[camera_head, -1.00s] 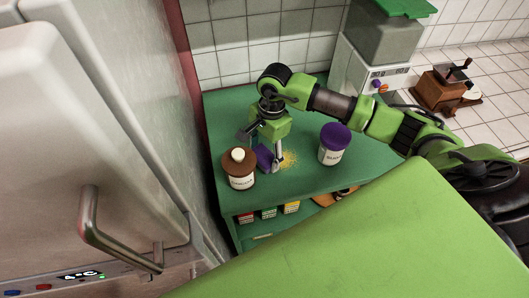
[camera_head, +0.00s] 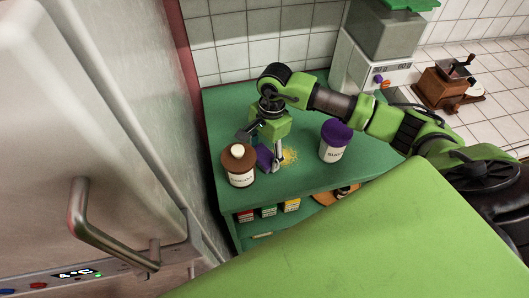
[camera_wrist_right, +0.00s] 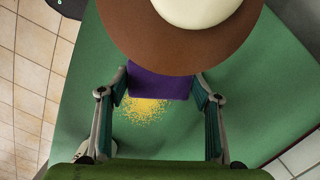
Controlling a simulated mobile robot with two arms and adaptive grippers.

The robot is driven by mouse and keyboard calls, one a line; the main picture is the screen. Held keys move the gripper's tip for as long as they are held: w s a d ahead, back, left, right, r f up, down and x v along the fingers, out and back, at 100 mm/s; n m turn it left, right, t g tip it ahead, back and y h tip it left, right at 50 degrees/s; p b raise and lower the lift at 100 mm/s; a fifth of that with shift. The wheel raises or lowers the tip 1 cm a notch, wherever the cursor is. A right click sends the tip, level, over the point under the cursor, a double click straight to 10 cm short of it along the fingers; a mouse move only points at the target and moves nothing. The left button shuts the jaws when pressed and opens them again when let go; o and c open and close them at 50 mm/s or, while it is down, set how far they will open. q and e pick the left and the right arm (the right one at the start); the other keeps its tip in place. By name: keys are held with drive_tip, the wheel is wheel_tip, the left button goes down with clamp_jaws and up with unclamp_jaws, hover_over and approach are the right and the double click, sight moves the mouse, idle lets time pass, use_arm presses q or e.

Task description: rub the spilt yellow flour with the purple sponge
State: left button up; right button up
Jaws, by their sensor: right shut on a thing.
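The purple sponge (camera_head: 264,157) is between the fingers of my right gripper (camera_head: 274,163), down at the green shelf top. In the right wrist view the sponge (camera_wrist_right: 158,84) sits between the two fingers of the gripper (camera_wrist_right: 159,95). The yellow flour (camera_head: 289,157) lies on the green top just right of the sponge. In the right wrist view the flour (camera_wrist_right: 146,110) shows along the sponge's lower edge, and part of it may be hidden under the sponge. My left gripper does not show.
A purple-lidded jar (camera_head: 335,141) stands right of the flour. Small boxes (camera_head: 268,211) sit on the shelf below. A fridge door (camera_head: 75,120) is at left.

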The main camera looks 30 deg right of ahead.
drive_tip(key=shift+f, duration=0.35)
